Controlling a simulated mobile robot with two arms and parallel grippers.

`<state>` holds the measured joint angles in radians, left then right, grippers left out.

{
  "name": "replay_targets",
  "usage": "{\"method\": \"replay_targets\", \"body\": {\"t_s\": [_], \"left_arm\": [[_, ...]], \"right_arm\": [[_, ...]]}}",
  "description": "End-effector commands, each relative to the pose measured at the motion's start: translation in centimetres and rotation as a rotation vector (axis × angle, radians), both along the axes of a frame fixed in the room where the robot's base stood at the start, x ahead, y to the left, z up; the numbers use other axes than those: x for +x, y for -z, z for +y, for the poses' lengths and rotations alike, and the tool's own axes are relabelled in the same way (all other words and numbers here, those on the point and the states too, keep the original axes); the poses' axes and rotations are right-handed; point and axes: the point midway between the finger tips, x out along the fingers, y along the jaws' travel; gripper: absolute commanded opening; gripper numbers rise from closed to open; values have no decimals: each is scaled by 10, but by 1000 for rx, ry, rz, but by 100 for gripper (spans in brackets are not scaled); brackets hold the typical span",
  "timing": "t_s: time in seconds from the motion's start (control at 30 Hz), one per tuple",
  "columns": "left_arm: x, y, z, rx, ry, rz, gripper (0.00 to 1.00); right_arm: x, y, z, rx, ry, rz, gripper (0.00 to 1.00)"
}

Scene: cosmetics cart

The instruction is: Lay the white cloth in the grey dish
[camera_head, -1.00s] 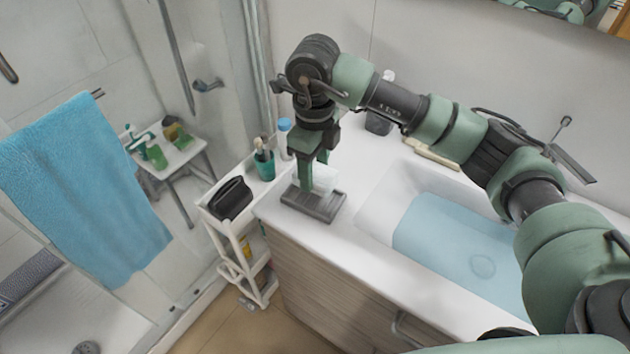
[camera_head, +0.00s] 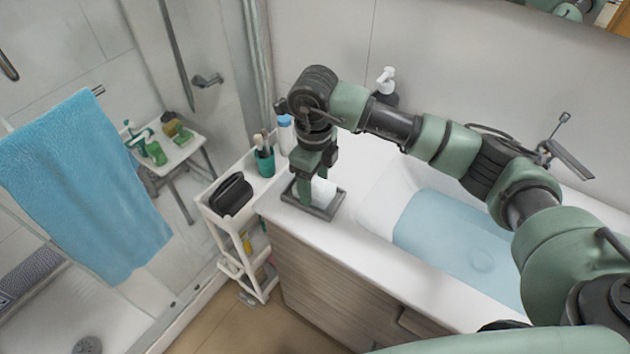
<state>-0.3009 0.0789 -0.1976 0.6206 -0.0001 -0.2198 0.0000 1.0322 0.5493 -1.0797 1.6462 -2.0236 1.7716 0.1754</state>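The white cloth (camera_head: 324,189) is a small folded or bunched piece inside the shallow grey dish (camera_head: 325,214) on the counter's left end. My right gripper (camera_head: 317,188) points down into the dish, with one finger in front of the cloth's left side. The other finger is behind or over the cloth. The fingers stand a little apart, but I cannot tell whether they still press on the cloth. The gripper hides part of the cloth and the dish's back. My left gripper is not in view.
The basin (camera_head: 455,236) lies right of the dish. A soap dispenser (camera_head: 387,84) stands behind my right arm. Left of the counter is a white cart (camera_head: 237,226) with a black case (camera_head: 231,194), a teal cup (camera_head: 264,162) and a blue-capped bottle (camera_head: 285,135). A blue towel (camera_head: 85,185) hangs farther left.

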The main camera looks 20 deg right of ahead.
Motion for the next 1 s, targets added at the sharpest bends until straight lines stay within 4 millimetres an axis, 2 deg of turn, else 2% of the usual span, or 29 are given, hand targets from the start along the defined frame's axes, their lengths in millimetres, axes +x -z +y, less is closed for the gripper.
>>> {"method": "replay_targets", "body": {"t_s": [0.27, 0.37, 0.43, 0.8, 1.0], "left_arm": [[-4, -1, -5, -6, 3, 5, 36], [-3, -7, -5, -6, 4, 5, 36], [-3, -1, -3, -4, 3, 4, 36], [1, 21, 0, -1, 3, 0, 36], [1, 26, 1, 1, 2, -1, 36]], "right_arm": [[-2, 2, 0, -2, -2, 8, 72], [-3, -3, 0, -3, -2, 9, 72], [-1, -8, 0, -1, -2, 4, 72], [0, -86, 1, 0, -2, 0, 72], [-1, -115, 0, -1, 0, 4, 72]]}}
